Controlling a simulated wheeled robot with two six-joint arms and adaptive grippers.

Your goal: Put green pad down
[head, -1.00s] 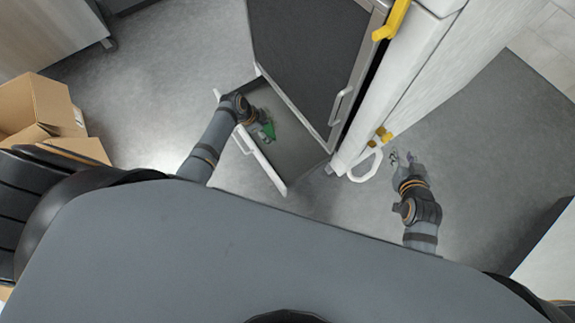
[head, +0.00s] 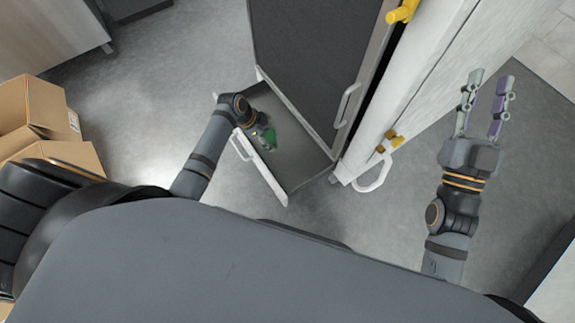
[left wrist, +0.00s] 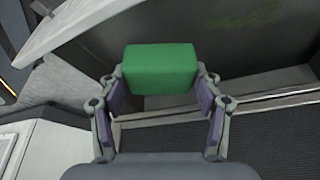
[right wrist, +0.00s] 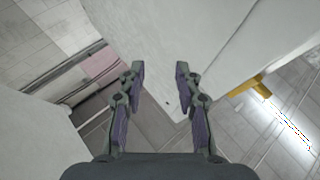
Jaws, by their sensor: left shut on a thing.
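The green pad (left wrist: 160,69) is a block held between the fingers of my left gripper (left wrist: 161,92) in the left wrist view. In the head view the green pad (head: 270,138) is small and partly hidden by my left gripper (head: 263,134), over the open grey drawer (head: 297,166). I cannot tell whether the pad touches the drawer floor. My right gripper (head: 486,104) is open and empty at the right, beside the white cabinet side; its spread fingers also show in the right wrist view (right wrist: 160,85).
The drawer's front has a white handle (head: 241,146). A dark cabinet front (head: 308,62) stands behind the drawer. A white door with a pale loop handle (head: 376,176) and yellow fittings (head: 398,14) is at right. Cardboard boxes (head: 35,108) stand at left. Grey floor is clear between.

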